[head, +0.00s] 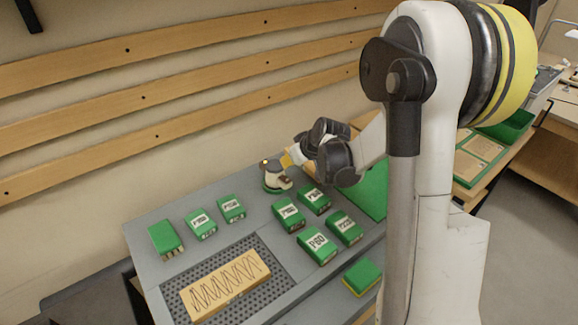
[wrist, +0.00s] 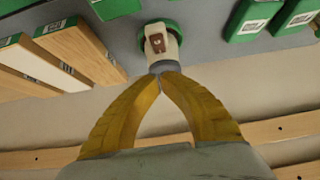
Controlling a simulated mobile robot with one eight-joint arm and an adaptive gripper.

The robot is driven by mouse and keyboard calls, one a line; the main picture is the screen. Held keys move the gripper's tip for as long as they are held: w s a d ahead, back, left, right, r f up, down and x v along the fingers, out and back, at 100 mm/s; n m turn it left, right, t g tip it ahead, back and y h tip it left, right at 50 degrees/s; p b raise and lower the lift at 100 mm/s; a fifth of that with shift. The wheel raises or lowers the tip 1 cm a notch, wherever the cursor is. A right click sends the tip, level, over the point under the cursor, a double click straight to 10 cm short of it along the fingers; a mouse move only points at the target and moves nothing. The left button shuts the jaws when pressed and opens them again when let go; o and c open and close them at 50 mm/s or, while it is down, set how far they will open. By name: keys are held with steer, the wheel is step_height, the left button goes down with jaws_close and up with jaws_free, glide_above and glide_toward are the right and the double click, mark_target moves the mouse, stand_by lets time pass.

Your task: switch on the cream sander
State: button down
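The cream sander (head: 274,172) stands on its green base at the back edge of the grey bench top. In the wrist view the sander (wrist: 160,58) shows a brown switch (wrist: 156,43) with small pale marks on its cream body. A small orange-yellow spot shows at its top in the head view. My gripper (wrist: 167,77) has its two yellow fingers meeting at the tips, right at the sander's grey end. I cannot tell whether they touch it. In the head view my gripper (head: 289,159) is just right of the sander, its tips partly hidden.
Several green labelled boxes (head: 318,246) stand on the grey bench top (head: 165,272). A wooden block with a zigzag line (head: 226,284) lies on a perforated plate. A green-and-yellow block (head: 362,277) is near the front edge. Wooden slats (head: 130,95) run along the wall behind.

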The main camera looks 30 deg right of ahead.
steer(key=a+p+v, duration=0.1)
steer(key=p+v, duration=0.1)
steer(key=v, duration=0.5)
steer(key=shift+d+r, duration=0.35)
steer(key=s+a+r+m+b, duration=0.1)
steer(key=s+a+r+b, duration=0.3)
steer(key=s+a, duration=0.7)
steer(key=s+a+m+h, duration=0.1)
steer(key=s+a, duration=0.1)
steer(key=s, duration=1.1)
steer(key=shift+a+f+g+h+b, duration=0.2)
steer(key=shift+a+g+h+b, duration=0.1)
steer(key=shift+b, duration=0.1)
